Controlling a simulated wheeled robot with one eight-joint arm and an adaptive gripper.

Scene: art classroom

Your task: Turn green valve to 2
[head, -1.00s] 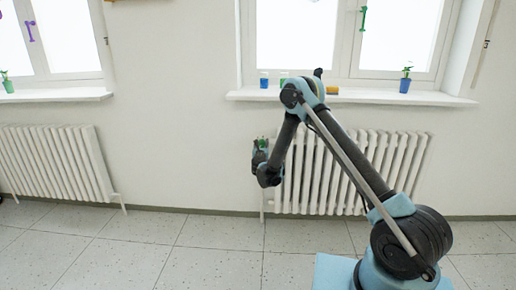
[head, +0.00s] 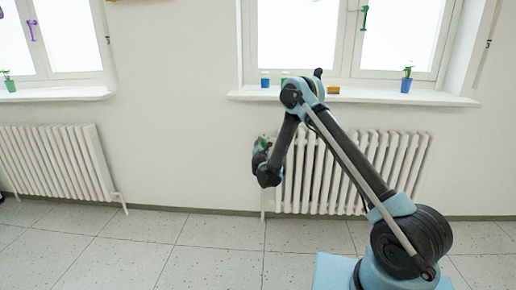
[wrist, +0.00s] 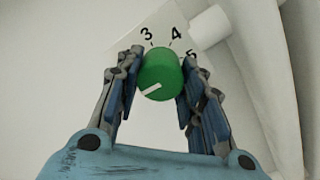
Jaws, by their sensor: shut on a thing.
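The green valve (wrist: 160,72) is a round knob in the middle of the wrist view. A white mark on its face points to the lower left of that view. It sits in front of a white dial plate (wrist: 176,22), where 3, 4 and part of 5 show; 2 is not visible. My gripper (wrist: 163,66) is shut on the knob, with one finger on each side. In the head view my gripper (head: 261,152) is at the left end of the right radiator, and a bit of green shows there.
The right radiator (head: 350,172) stands below a windowsill (head: 440,97) that holds small cups, a yellow-brown block (head: 333,90) and a blue plant pot (head: 405,85). Another radiator (head: 55,163) is at the left. The tiled floor (head: 130,250) in front is clear.

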